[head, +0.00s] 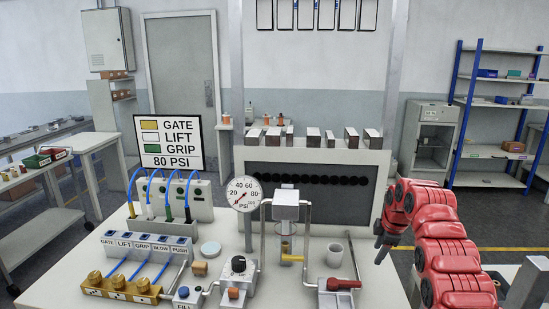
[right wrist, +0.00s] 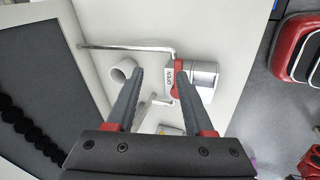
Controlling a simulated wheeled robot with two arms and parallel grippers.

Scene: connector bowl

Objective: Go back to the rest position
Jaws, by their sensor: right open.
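My right gripper (head: 380,252) hangs over the right end of the white workbench (head: 345,240), at the end of the red arm. In the right wrist view its two fingers (right wrist: 160,76) stand apart with nothing held between them. A white cup (head: 335,255) stands on the bench left of the gripper; it also shows in the right wrist view (right wrist: 123,70) beside one finger. A valve with a red handle (head: 343,284) sits nearer the front; it also shows in the right wrist view (right wrist: 181,84) near the other fingertip. My left gripper is out of view.
A pressure gauge (head: 244,194) and pipework stand mid-bench. A connector block (head: 148,247) with blue hoses and a sign (head: 168,142) listing gate, lift and grip are at the left. A blue shelf rack (head: 490,110) stands behind the right arm. Floor shows right of the bench.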

